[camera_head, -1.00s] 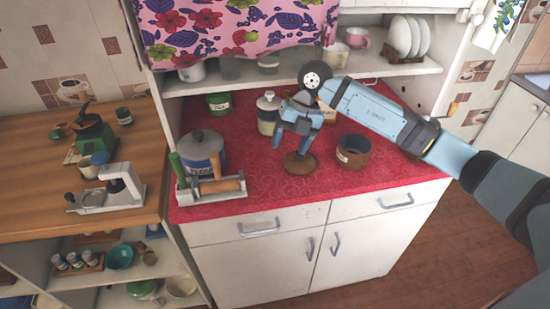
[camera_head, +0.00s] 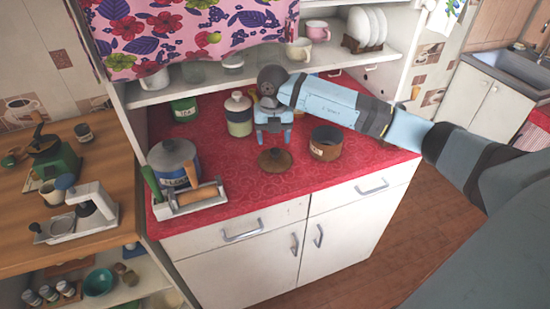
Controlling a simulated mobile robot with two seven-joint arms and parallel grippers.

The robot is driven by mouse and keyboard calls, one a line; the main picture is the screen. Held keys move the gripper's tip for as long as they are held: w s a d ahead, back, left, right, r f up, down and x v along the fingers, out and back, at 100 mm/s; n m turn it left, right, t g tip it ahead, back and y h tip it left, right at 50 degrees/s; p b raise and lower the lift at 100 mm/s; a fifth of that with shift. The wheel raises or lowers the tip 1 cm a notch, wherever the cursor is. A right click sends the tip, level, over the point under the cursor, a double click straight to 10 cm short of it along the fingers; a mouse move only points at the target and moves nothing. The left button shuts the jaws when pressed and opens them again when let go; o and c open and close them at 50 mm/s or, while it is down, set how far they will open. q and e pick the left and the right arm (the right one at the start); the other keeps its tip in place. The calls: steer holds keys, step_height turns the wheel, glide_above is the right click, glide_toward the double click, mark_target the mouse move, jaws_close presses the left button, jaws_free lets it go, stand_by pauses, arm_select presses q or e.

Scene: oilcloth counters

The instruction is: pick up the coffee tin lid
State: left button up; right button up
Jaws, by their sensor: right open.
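The coffee tin lid (camera_head: 274,162), a brown disc with a small knob, lies on the red patterned counter cloth (camera_head: 290,185). The open brown coffee tin (camera_head: 325,144) stands to its right. My right gripper (camera_head: 273,141) comes in from the right and points down, its two light-blue fingers apart and empty. In the picture the fingertips are just above and behind the lid's knob. I cannot tell the exact gap between fingers and lid. My left gripper is not in view.
A cream-lidded jar (camera_head: 239,115) stands close to the left of my gripper, with a green tin (camera_head: 184,109) behind. A blue canister (camera_head: 175,162) and a rolling pin (camera_head: 195,195) in a pale holder are at the left. A shelf (camera_head: 220,80) hangs above.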

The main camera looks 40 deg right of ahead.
mark_target(275, 150)
steer(key=f, duration=0.2)
steer(key=f+p, duration=0.1)
steer(key=f, duration=0.2)
steer(key=shift+s+d, duration=0.15)
steer(key=shift+d, duration=0.05)
steer(key=c, duration=1)
